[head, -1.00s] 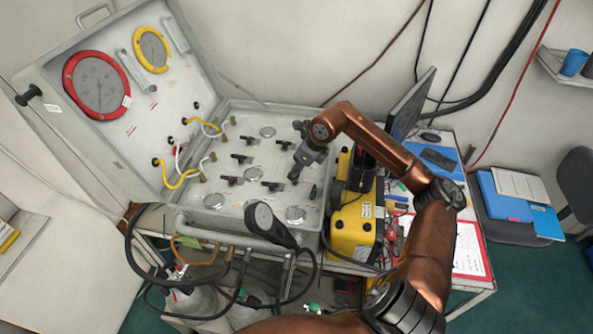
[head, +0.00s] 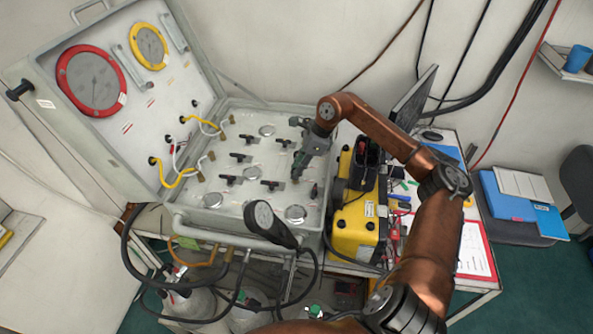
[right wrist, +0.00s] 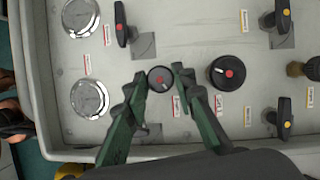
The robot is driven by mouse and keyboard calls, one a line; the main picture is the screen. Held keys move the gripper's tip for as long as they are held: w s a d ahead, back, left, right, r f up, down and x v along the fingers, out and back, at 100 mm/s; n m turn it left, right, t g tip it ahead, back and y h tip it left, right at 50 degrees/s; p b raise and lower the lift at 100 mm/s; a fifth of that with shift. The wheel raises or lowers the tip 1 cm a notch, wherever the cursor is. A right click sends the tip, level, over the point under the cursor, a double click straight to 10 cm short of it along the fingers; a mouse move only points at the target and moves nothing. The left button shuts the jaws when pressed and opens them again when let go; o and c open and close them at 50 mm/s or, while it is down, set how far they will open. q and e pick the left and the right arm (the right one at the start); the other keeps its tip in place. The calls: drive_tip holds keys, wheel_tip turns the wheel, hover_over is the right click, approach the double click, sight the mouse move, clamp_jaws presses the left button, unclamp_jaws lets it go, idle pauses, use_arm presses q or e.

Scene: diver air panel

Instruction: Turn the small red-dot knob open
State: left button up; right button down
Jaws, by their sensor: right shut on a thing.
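The small red-dot knob (right wrist: 160,79) is a round black knob with a red centre, seen in the right wrist view on the light grey panel (right wrist: 190,35). My right gripper (right wrist: 161,82) has one green finger on each side of it and is shut on it. In the head view my right gripper (head: 297,176) reaches down onto the right part of the open panel case; its fingers hide the knob there. A larger black knob with a red dot (right wrist: 227,73) sits just right of the gripper in the right wrist view. My left gripper is not in view.
Black lever handles (right wrist: 122,25) and round metal discs (right wrist: 89,98) surround the knob. The case lid (head: 140,110) with two gauges stands open behind. A yellow case (head: 356,220) stands right of the panel, close under my right arm. Hoses hang at the front.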

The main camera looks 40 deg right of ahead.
drive_tip(key=n, duration=0.2)
drive_tip(key=n+g+b, duration=0.1)
drive_tip(key=shift+w+n+y, duration=0.2)
drive_tip(key=shift+n+y, duration=0.2)
drive_tip(key=shift+d+n+g, duration=0.1)
drive_tip(key=shift+n+g, duration=0.7)
drive_tip(key=shift+n, duration=1.1)
drive_tip(key=c, duration=1.7)
unclamp_jaws()
drive_tip(key=shift+o, duration=0.2)
drive_tip(key=shift+b, duration=0.3)
drive_tip(key=shift+r, duration=0.15)
drive_tip(key=v, duration=1.1)
drive_tip(key=shift+d+r, duration=0.25)
drive_tip(key=shift+d, duration=0.1)
drive_tip(key=shift+w, duration=0.15)
